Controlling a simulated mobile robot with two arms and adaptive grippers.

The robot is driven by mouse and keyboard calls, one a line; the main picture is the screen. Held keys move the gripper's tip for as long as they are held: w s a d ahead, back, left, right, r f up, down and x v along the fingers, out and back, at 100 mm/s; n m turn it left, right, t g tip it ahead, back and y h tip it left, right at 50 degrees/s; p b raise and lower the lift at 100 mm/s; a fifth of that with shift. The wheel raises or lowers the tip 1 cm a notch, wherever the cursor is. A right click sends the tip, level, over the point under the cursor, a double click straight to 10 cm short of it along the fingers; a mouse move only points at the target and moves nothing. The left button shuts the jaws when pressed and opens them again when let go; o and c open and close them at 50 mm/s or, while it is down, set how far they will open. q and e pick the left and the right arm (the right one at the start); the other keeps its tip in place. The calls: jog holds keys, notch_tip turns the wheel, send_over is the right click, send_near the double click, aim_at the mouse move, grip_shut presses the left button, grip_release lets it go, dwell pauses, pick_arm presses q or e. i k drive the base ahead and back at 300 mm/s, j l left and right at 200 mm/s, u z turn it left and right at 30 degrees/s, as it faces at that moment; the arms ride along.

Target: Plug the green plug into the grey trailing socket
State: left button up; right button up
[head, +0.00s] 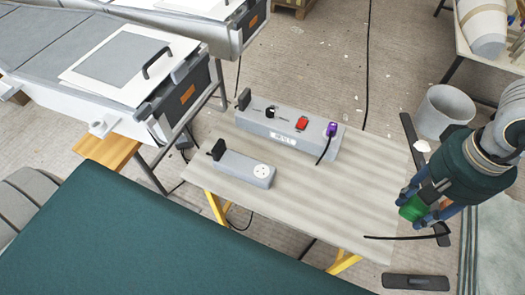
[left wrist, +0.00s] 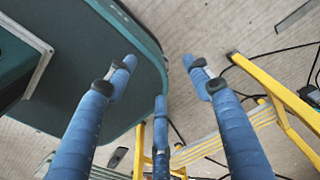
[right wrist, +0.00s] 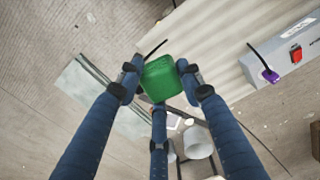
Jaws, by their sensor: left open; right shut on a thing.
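The green plug (head: 412,208) is held in my right gripper (head: 424,212) at the right edge of the wooden table. In the right wrist view the green plug (right wrist: 162,79) sits between the blue fingers, and a short piece of black cable shows beside it. The grey trailing socket (head: 244,169) lies on the left part of the table, with a round white outlet (head: 262,171) on top at its right end. The outlet looks empty.
A longer grey box (head: 290,130) with a red switch (head: 302,123) and a purple plug (head: 332,129) stands behind the socket. The table (head: 340,195) is bare to the right of the socket. A white bucket (head: 446,112) stands on the floor at the right.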

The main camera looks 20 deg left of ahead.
aim_at(259, 174)
jog(key=i+l, duration=0.1)
jog(key=l, duration=0.35)
jog(key=l+u, duration=0.15)
jog(key=u, duration=1.6)
